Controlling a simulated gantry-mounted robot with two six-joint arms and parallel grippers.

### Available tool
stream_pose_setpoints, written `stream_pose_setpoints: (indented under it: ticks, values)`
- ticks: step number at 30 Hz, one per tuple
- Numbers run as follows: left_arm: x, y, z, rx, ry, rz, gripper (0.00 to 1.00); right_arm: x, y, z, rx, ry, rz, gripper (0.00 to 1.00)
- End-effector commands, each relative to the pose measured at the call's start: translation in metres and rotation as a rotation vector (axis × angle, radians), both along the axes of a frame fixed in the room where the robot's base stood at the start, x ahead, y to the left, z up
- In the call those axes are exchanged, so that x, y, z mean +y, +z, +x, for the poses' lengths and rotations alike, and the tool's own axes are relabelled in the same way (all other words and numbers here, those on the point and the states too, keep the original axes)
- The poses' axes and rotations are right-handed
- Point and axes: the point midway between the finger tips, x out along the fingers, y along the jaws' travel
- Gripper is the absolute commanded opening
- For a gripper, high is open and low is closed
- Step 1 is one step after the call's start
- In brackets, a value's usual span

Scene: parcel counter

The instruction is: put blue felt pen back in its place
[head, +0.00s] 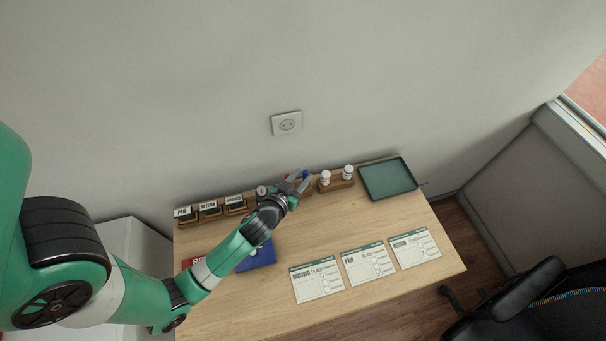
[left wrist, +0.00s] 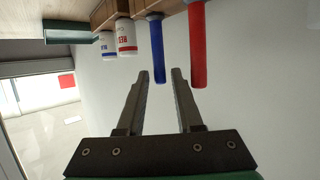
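The blue felt pen (left wrist: 156,48) stands beside a red pen (left wrist: 197,45) at a wooden holder (left wrist: 140,5), which the left wrist view shows upside down. In the head view the blue pen's top (head: 306,173) shows at the fingers of my left gripper (head: 302,181), near the back edge of the counter. My left gripper is open, and its fingertips (left wrist: 160,74) lie on either side of the blue pen's free end in the picture. I cannot tell how deep the pen is between them. My right gripper is not in view.
A rack with two white bottles (head: 326,177) stands just right of the gripper, then a green tray (head: 388,180). Stamps (head: 210,208) line the back left. A blue pad (head: 262,257) lies partly behind my arm. Several printed cards (head: 317,283) lie in front.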

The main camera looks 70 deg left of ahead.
Motion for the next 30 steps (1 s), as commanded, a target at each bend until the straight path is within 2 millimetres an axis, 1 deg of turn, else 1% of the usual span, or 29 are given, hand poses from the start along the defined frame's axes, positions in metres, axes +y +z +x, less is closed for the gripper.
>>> stream_pose_setpoints:
  ticks: [2,6,7,8,16,20,23,30]
  values:
    - [0.0,0.0,0.0,0.0,0.0,0.0,0.37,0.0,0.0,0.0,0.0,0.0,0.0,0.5]
    - [0.0,0.0,0.0,0.0,0.0,0.0,0.62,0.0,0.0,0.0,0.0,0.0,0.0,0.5]
    - [0.0,0.0,0.0,0.0,0.0,0.0,0.67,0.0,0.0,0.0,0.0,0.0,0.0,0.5]
    - [0.0,0.0,0.0,0.0,0.0,0.0,0.7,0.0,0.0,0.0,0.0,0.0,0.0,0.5]
    - [0.0,0.0,0.0,0.001,0.0,0.001,0.7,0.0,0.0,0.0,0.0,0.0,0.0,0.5]
    - [-0.007,0.004,-0.008,0.002,-0.002,0.001,0.7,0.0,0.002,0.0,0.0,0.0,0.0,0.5]
    - [-0.018,0.011,-0.021,0.002,-0.003,0.001,0.7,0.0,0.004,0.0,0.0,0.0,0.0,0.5]
    - [-0.053,0.029,-0.063,0.002,-0.006,0.001,0.7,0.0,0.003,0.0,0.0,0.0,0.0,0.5]
